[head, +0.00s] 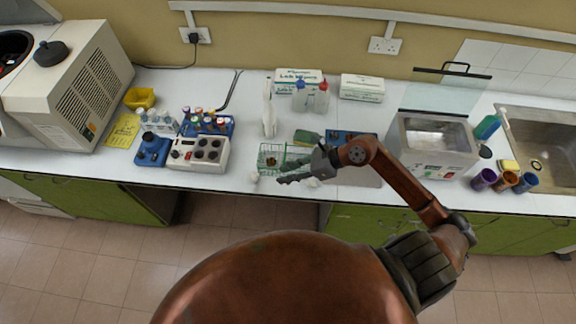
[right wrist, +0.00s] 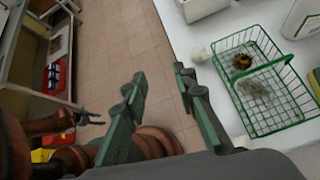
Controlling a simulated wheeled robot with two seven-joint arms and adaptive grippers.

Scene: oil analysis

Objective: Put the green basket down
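The green basket (head: 262,164) is a wire basket standing on the white counter near its front edge, left of my right gripper (head: 281,174). In the right wrist view the basket (right wrist: 262,130) is at the right, with its wire rim and handle clear of my fingers. A brown round item (right wrist: 242,61) and a pale item (right wrist: 256,88) lie in it. My right gripper (right wrist: 158,98) is open, with nothing between its fingers. What looks like my left gripper (right wrist: 88,116) shows small and dark at the left of the right wrist view; its opening is unclear.
A white bottle (head: 269,112) and a green sponge (head: 306,137) stand near the basket. A grey control box (head: 198,154) is on the left and a water bath (head: 434,142) with a raised lid on the right. The counter between the control box and basket has free room.

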